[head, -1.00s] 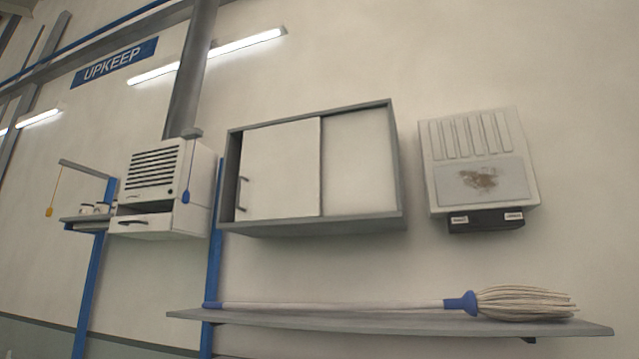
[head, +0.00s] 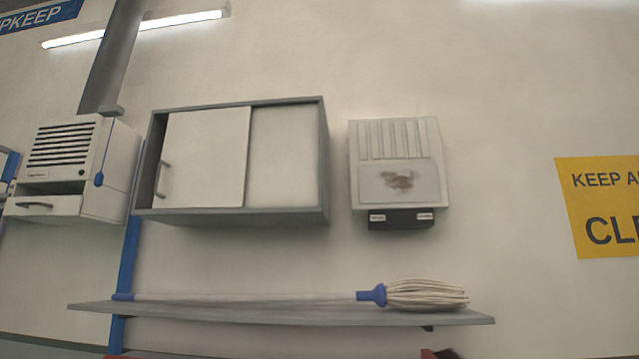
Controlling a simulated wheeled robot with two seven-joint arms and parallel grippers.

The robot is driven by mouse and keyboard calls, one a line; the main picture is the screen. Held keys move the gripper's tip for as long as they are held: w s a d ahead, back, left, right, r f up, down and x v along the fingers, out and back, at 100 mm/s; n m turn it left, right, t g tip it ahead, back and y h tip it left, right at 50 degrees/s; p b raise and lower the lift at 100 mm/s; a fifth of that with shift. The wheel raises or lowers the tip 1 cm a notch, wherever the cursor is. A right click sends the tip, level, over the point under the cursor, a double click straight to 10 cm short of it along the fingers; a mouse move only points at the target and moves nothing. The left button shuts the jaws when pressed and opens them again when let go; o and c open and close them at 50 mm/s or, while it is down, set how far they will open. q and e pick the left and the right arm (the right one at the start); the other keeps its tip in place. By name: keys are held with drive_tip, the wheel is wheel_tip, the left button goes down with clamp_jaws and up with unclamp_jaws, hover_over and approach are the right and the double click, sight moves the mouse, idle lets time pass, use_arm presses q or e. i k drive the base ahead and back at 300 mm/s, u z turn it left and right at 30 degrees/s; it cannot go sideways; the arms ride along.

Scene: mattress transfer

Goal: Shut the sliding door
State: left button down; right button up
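The sliding door (head: 206,158) is a white panel with a dark handle near its left edge. It sits in a grey wall cabinet (head: 235,217) left of centre in the head view. A narrow dark gap shows between the door's left edge and the cabinet's left side. A second pale panel (head: 285,157) fills the right part of the cabinet front, set behind the door. Neither of my grippers is in view.
A grey shelf (head: 250,314) below the cabinet carries a mop (head: 425,295). A white wall unit (head: 397,165) with a brown stain hangs to the right. A white vented box (head: 62,145) with a drawer is at the left. A yellow sign (head: 600,205) is at far right.

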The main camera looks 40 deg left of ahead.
sight(202, 164)
drive_tip(key=z, duration=0.1)
drive_tip(key=i, duration=1.2)
drive_tip(key=u, duration=1.9)
